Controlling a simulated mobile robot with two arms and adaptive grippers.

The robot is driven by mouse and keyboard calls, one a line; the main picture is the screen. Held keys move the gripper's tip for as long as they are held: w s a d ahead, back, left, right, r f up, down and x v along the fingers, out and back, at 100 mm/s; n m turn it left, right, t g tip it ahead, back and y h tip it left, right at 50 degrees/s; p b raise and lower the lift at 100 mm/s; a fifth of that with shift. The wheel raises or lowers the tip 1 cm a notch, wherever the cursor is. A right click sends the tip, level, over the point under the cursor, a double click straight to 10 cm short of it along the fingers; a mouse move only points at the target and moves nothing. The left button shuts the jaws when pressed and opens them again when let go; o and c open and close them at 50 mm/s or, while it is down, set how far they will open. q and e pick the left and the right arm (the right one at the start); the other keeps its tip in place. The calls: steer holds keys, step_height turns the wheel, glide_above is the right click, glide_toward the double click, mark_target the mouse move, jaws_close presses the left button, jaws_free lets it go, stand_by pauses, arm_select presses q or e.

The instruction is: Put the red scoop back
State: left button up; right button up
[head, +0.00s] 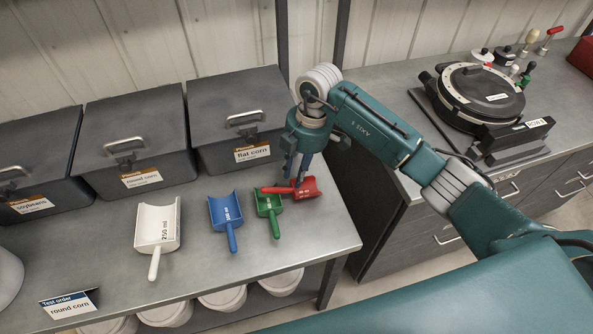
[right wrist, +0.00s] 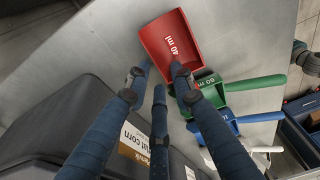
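The red scoop (head: 307,188), marked 40 ml, is at the right end of the row of scoops on the grey bench. Its bowl also shows in the right wrist view (right wrist: 168,45). In the head view its handle points left, across the far edge of the green scoop (head: 268,204); I cannot tell whether they touch. My right gripper (head: 295,178) is just above the red scoop, near where handle and bowl meet. In the right wrist view its fingers (right wrist: 157,76) are spread, and the right finger partly hides the scoop. My left gripper is not in view.
A blue scoop (head: 224,214) and a white scoop (head: 157,226) lie further left. Dark lidded bins (head: 237,118) line the back, close to my right gripper. A test order sign (head: 69,303) stands at front left. A second bench with a round device (head: 481,92) is at right.

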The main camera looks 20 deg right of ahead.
steer(key=shift+r, duration=0.1)
steer(key=shift+r, duration=0.35)
step_height(320, 180, up, 12)
steer(key=d+b, duration=0.2)
steer(key=b, duration=0.1)
